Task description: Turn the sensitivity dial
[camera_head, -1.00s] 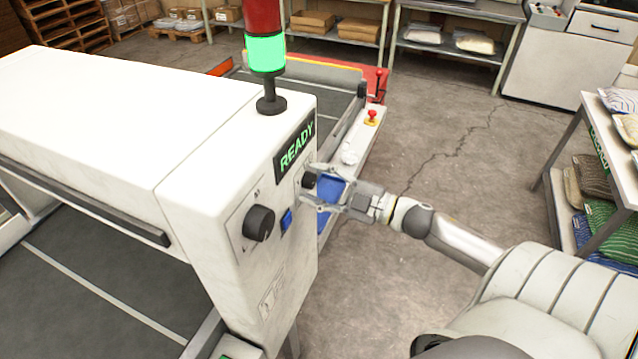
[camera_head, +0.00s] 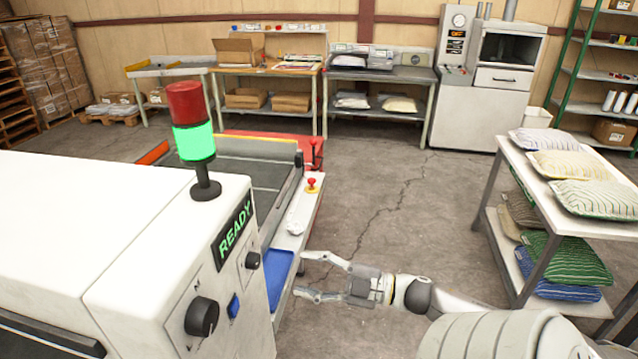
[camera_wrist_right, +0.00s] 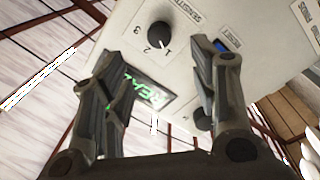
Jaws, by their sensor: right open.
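My left gripper is not in view.
A larger black knob (camera_head: 201,316) and a blue button (camera_head: 233,305) share the panel. A red and green light tower (camera_head: 194,140) stands on the machine. A shelf table with pillows (camera_head: 520,165) is at the right. Cracked floor (camera_head: 390,190) between is clear.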

